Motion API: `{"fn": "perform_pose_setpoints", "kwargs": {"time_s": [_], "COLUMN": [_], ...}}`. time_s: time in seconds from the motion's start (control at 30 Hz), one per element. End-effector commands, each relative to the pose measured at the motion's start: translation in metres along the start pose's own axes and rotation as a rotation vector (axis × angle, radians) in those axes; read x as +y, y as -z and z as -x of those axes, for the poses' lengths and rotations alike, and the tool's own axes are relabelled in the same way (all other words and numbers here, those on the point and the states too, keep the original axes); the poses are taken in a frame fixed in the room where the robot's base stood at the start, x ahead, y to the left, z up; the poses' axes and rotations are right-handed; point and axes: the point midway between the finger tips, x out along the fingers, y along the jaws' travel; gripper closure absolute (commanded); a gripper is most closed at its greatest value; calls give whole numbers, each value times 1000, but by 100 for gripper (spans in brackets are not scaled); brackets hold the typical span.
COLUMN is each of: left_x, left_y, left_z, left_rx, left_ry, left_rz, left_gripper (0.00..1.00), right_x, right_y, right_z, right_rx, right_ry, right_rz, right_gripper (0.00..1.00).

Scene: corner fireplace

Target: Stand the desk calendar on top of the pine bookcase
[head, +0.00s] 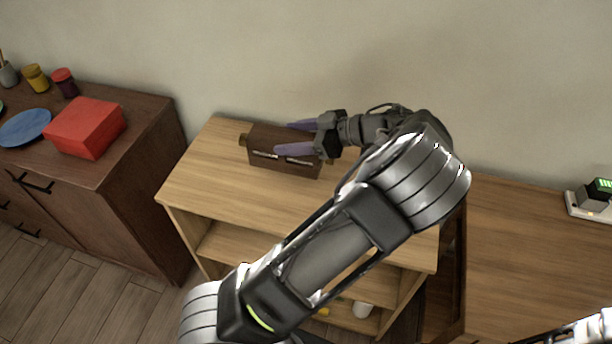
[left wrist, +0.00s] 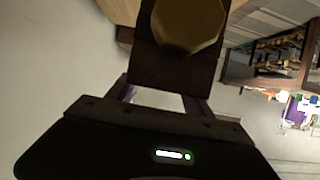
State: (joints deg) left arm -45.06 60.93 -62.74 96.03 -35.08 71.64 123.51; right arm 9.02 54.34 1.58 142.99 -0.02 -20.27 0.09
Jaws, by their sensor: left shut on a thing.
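The desk calendar (head: 270,137) is a dark brown block with pale slots on its front and a brass knob at its end. In the head view it is at the back of the top of the pine bookcase (head: 220,180), and looks upright. I cannot tell whether it rests on the top or hangs just above it. My left gripper (head: 294,137) is shut on it from the right, with purple fingers along it. In the left wrist view the calendar's brown end and knob (left wrist: 188,25) show close up. My right gripper is not in view.
A dark cabinet (head: 140,200) stands left with a red box (head: 85,127), a blue plate (head: 25,128) and jars. A wooden desk (head: 530,260) stands right with a small device (head: 594,197). The wall is close behind. The bookcase top is otherwise clear where visible.

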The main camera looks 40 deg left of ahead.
Motion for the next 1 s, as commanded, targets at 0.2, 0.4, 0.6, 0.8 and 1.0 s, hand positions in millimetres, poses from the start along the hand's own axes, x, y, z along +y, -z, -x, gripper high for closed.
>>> {"fn": "perform_pose_setpoints", "kwargs": {"time_s": [0.2, 0.4, 0.6, 0.8, 1.0], "left_x": [0, 0, 1, 1, 0], "left_y": [-16, -48, -57, -58, -79], "left_z": [-7, -21, -24, -24, -33], "left_rx": [3, 3, 1, 1, 3], "left_ry": [1, 0, -1, -1, 0], "left_rz": [-2, -2, 2, 1, -1], "left_gripper": [91, 91, 91, 91, 91], "right_x": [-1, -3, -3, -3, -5], "right_y": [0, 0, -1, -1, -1], "right_z": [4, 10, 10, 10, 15], "right_rx": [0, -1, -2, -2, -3], "right_ry": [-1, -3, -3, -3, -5], "right_rz": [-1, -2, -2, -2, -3], "right_gripper": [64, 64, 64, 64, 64]}}
